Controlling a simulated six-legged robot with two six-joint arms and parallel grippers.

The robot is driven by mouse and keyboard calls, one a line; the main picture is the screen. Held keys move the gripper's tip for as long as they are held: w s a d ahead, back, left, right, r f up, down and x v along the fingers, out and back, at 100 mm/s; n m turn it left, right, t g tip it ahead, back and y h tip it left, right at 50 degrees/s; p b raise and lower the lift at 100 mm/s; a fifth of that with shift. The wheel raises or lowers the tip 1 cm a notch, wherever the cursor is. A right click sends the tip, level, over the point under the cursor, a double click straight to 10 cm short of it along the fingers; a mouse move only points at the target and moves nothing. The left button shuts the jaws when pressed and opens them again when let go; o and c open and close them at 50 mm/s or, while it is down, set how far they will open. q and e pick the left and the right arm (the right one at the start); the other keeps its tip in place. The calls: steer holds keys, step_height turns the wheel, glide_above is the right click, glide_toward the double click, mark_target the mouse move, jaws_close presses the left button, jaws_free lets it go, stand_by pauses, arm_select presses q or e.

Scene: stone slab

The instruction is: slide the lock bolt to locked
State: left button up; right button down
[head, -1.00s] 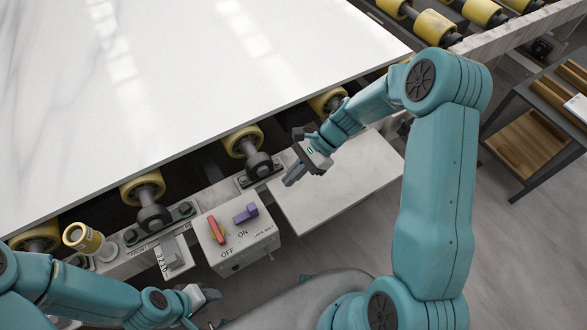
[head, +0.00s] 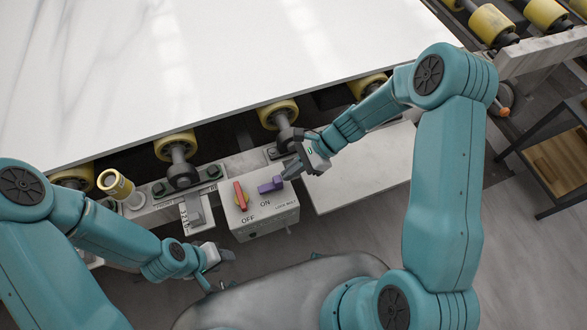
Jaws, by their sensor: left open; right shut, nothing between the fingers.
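The control box (head: 268,215) is light grey, with OFF, ON and small lock bolt lettering. On its top, a red handle on a yellow base (head: 240,196) stands near OFF. A purple block (head: 271,185), probably the bolt, sits to its right near ON. My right gripper (head: 289,170) is shut and empty, its fingertips just right of the purple block. I cannot tell whether they touch it. My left gripper (head: 226,267) is open and empty, in front of the box and to its lower left.
A large white slab (head: 230,60) lies on yellow rollers (head: 176,146) behind the box. A yellow-topped post (head: 115,184) and a small grey bracket (head: 193,212) stand left of the box. A bare pale shelf (head: 365,172) lies right of it. A dark shelf unit (head: 555,160) stands at far right.

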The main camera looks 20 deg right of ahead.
mark_target(277, 180)
steer(key=a+b, duration=0.1)
steer(key=a, duration=0.3)
steer(key=shift+s+a, duration=0.1)
steer(key=shift+a, duration=0.1)
steer(key=shift+d, duration=0.15)
